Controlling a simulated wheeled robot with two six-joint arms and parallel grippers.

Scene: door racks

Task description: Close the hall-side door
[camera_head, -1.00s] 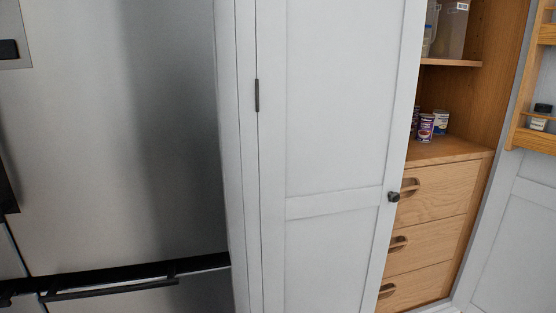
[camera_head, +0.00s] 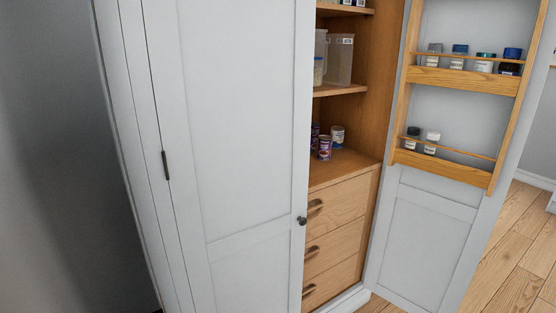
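A tall white cupboard has two doors. The left door (camera_head: 240,130) covers the left part of the front and has a small dark round knob (camera_head: 301,220) at its right edge and a dark hinge at its left. The right door (camera_head: 425,235) stands swung wide open, its inner face with wooden spice racks (camera_head: 455,80) towards me. Which of the two is the hall-side door is not marked. Neither of my grippers shows in the head view.
Between the doors are wooden drawers (camera_head: 335,220), and shelves with cans (camera_head: 324,147) and clear plastic containers (camera_head: 338,60). Small jars (camera_head: 485,63) stand in the door racks. Bare wooden floor (camera_head: 510,260) lies at the right. A grey surface (camera_head: 50,160) fills the far left.

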